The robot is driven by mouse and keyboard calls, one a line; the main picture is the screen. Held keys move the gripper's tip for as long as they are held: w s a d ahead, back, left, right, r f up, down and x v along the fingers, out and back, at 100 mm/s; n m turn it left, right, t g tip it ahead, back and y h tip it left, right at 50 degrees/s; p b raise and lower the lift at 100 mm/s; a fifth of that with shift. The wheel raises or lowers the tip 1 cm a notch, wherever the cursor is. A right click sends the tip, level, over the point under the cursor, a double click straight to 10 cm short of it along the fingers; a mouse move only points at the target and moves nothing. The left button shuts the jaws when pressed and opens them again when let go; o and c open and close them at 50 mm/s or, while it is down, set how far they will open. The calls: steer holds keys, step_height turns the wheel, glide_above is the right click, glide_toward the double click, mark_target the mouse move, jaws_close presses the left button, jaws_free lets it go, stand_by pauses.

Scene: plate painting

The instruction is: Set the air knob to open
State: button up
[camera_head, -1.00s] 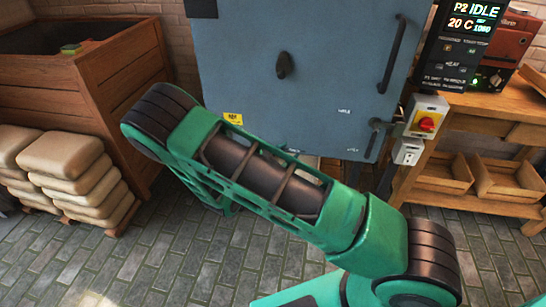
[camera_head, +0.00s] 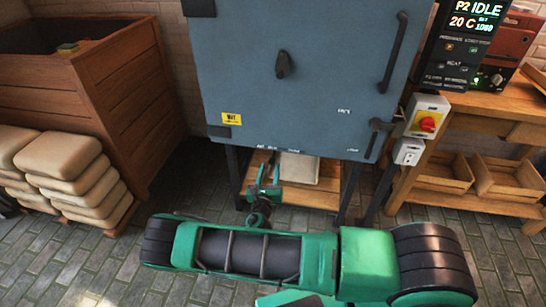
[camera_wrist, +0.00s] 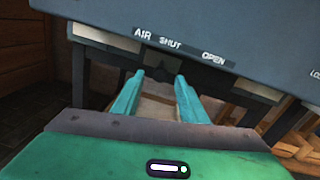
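The blue-grey kiln (camera_head: 300,90) has a strip of labels along its lower front edge. In the wrist view the AIR label (camera_wrist: 142,34) is at left, the SHUT label (camera_wrist: 170,43) is beside it, and the OPEN label (camera_wrist: 214,58) is further right. I cannot clearly make out the air knob itself; a dark shape (camera_wrist: 162,64) shows just below the SHUT label. My gripper (camera_wrist: 160,77) is open, with two teal fingers apart and nothing seen between them. In the head view my gripper (camera_head: 264,178) is low, just below the kiln's bottom edge.
A wooden shelf (camera_head: 315,196) with a pale slab (camera_head: 299,168) lies under the kiln. A switch box (camera_head: 426,117) with a red knob and a bench (camera_head: 500,120) stand at right. A wooden crate (camera_head: 110,115) and stacked sacks (camera_head: 75,165) stand at left.

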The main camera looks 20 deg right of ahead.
mark_target(274, 154)
steer(key=x, duration=0.8)
steer(key=shift+w, duration=0.3)
jaws_close()
